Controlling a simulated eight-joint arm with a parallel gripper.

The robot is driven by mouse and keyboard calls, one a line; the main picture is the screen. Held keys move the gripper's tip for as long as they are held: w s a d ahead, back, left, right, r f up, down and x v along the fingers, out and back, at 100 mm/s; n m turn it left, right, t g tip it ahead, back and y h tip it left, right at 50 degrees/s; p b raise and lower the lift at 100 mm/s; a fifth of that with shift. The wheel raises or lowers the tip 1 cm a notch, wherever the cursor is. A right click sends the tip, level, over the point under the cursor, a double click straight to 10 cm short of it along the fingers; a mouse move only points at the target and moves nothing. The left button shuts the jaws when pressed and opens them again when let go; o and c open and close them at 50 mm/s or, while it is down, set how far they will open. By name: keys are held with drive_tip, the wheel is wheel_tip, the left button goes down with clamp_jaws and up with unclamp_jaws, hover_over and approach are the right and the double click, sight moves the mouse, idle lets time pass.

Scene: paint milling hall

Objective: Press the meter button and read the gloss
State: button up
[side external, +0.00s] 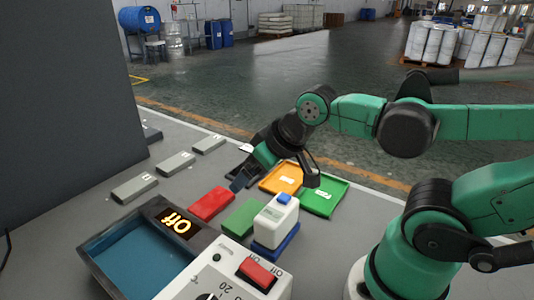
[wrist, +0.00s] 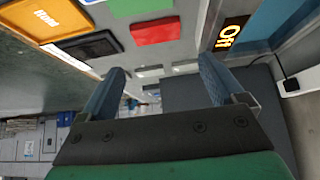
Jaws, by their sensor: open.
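A white block with a blue button on top, which looks like the meter (side external: 275,221), stands upright on a blue base in the side external view. The blue button (side external: 284,198) faces up. My gripper (side external: 276,178) is open and empty, above the panels just behind the meter and apart from it. In the wrist view, my gripper (wrist: 162,78) shows its two blue-grey fingers spread with nothing between them. No gloss figure is legible on the meter.
A blue basin (side external: 92,242) and a control box (side external: 205,272) with a red rocker switch (side external: 257,272) stand in front. Red (side external: 211,204) and green (side external: 243,217) panels, an orange tray (side external: 270,185), a green tray (side external: 335,190) and several grey blocks lie around. A dark wall stands left.

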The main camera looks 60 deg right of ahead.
clamp_jaws()
idle(1.5)
